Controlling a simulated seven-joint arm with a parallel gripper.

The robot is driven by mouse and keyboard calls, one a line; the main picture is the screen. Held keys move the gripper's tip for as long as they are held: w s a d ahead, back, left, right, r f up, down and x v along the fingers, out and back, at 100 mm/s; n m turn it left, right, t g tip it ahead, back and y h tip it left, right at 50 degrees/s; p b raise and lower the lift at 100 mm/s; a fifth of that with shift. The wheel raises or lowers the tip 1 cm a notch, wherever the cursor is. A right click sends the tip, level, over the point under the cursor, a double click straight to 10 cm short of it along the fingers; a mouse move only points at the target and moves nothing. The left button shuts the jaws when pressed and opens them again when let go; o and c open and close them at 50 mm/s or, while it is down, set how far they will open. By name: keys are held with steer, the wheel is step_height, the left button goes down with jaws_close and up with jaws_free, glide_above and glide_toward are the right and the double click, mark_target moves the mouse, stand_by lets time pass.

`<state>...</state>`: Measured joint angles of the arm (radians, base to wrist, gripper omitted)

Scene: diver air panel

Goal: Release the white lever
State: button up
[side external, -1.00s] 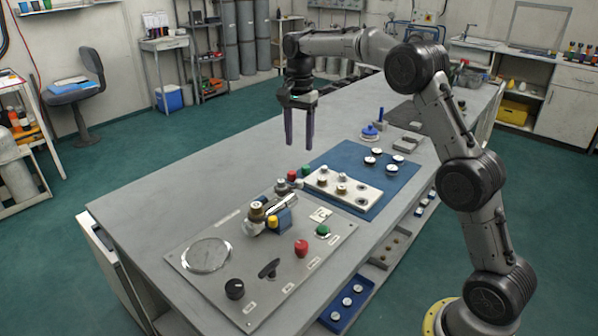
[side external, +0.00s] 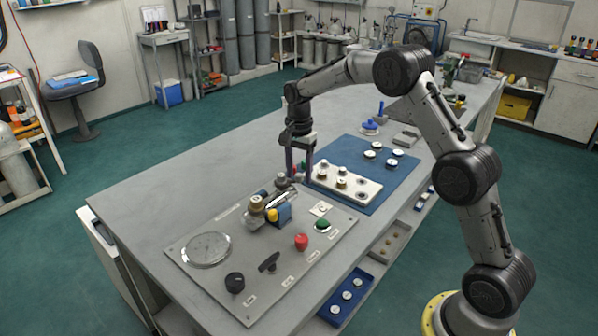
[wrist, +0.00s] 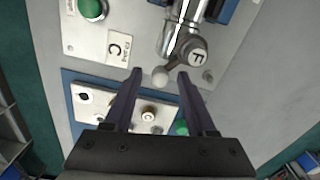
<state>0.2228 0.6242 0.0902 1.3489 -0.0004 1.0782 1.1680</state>
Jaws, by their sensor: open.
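The white lever (wrist: 160,76) shows in the wrist view as a pale ball on a short dark arm from a round hub marked F (wrist: 196,57), at the end of a chrome fitting (wrist: 180,22). My gripper (wrist: 160,73) is open, with one dark finger on each side of the ball and visible gaps to both. I cannot tell whether the fingertips are down at the ball's height. In the side view my gripper (side external: 300,174) points straight down at the far end of the valve assembly (side external: 270,208), and its fingers largely hide the lever.
The grey panel (side external: 205,277) carries a round gauge (side external: 206,249), a black knob (side external: 235,283), a red knob (side external: 301,242) and a green knob (side external: 323,225). A blue mat (side external: 350,152) with a white block (side external: 368,191) lies close beyond the gripper. The bench's left side is clear.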

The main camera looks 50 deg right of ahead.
steer(key=shift+c, duration=0.2)
jaws_close()
steer(key=shift+w+n, duration=0.2)
steer(key=shift+n, duration=0.4)
steer(key=shift+o, duration=0.2)
jaws_free()
steer(key=shift+d, duration=0.1)
steer(key=shift+r, duration=0.15)
